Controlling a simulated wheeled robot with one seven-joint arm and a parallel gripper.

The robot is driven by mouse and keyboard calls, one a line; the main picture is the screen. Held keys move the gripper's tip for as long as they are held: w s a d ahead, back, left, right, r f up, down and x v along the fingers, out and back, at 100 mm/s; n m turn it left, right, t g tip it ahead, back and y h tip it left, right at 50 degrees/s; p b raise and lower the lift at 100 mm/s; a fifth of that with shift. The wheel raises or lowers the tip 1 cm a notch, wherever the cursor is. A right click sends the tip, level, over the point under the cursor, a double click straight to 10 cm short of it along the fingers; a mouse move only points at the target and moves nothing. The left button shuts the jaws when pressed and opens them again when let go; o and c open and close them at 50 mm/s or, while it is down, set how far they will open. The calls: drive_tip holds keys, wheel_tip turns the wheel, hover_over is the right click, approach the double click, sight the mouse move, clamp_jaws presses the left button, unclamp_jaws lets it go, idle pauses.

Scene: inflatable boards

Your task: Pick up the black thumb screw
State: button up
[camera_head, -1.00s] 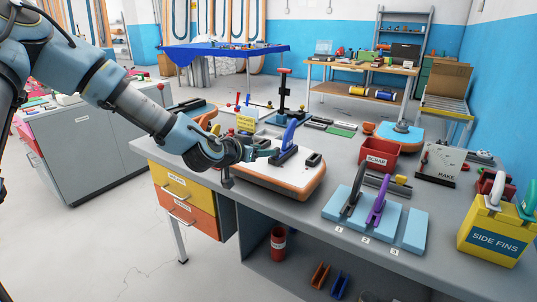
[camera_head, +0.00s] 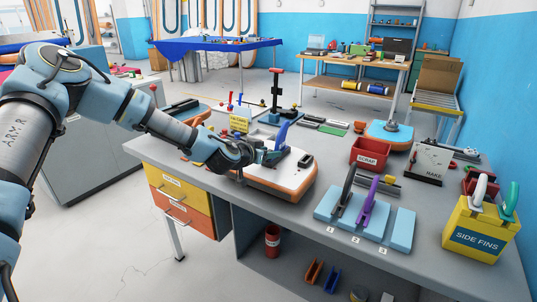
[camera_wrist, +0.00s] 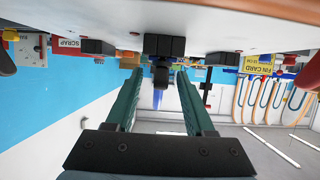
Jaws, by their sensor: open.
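My gripper (camera_head: 268,156) is low over the white board with an orange rim (camera_head: 297,180), beside the blue fin (camera_head: 282,136) that stands on it. In the wrist view, which is upside down, my gripper (camera_wrist: 158,82) has its two teal fingers apart. A small dark knob (camera_wrist: 160,76), apparently the black thumb screw, shows between and beyond the fingertips. It is just by a black block (camera_wrist: 164,46) on the board, with the blue fin behind it. The fingers do not appear to touch it. In the head view the screw is too small or hidden to make out.
Another black block (camera_head: 305,160) sits on the board to the right. A yellow card (camera_head: 239,123) stands behind my wrist. The red scrap bin (camera_head: 369,153), a light-blue fin rack (camera_head: 344,222) and the yellow side-fins box (camera_head: 476,236) stand to the right on the grey bench.

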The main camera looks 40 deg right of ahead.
drive_tip(key=shift+c, duration=0.3)
clamp_jaws()
drive_tip(key=shift+r, duration=0.1)
idle(0.4)
